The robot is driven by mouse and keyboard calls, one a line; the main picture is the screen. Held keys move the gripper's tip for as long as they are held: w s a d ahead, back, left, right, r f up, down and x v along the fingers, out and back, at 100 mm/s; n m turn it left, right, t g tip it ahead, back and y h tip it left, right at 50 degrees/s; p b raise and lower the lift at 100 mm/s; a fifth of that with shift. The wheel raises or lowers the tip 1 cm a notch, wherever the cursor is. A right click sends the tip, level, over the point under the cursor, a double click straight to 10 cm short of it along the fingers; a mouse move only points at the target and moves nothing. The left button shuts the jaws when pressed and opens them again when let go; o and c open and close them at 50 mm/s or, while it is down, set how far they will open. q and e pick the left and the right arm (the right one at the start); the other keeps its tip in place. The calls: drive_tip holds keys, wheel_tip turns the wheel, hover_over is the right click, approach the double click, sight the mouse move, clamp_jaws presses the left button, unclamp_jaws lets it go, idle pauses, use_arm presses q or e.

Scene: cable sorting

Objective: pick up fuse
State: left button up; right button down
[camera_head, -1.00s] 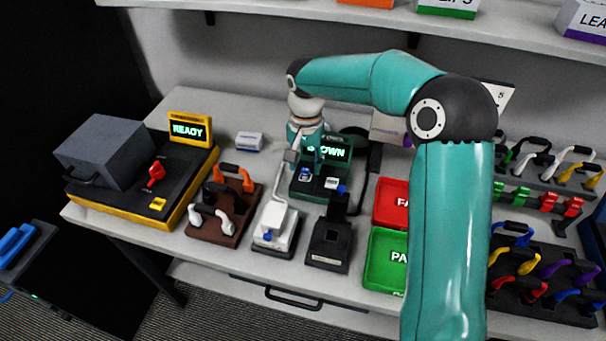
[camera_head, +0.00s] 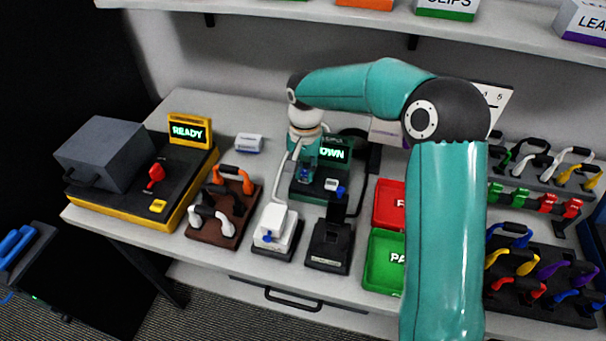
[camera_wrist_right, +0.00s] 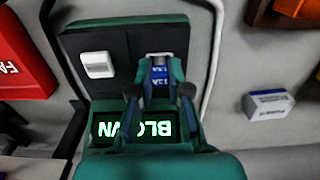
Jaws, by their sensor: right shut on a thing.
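The fuse (camera_wrist_right: 159,76) shows in the right wrist view as a blue piece with white marking. It sits at the socket of the dark green tester (camera_wrist_right: 75,42), whose screen (camera_wrist_right: 132,127) reads BLOWN upside down. My right gripper (camera_wrist_right: 160,70) is shut on the fuse, one finger on each side. In the head view my right gripper (camera_head: 305,176) points down over the tester (camera_head: 313,187) and hides most of the fuse. I cannot tell whether the fuse is seated or slightly lifted. My left gripper is not in view.
A small white-and-blue box (camera_head: 248,143) lies left of the tester. In front stand a white device (camera_head: 274,230) and a black stand (camera_head: 329,245). Red (camera_head: 390,204) and green (camera_head: 384,263) trays are at right. A brown cable rack (camera_head: 222,222) is at left.

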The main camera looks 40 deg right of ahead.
sight(305, 171)
drive_tip(key=shift+r, duration=0.1)
wheel_tip(305, 171, up, 23)
drive_tip(key=p, duration=0.5)
idle(0.3)
idle(0.4)
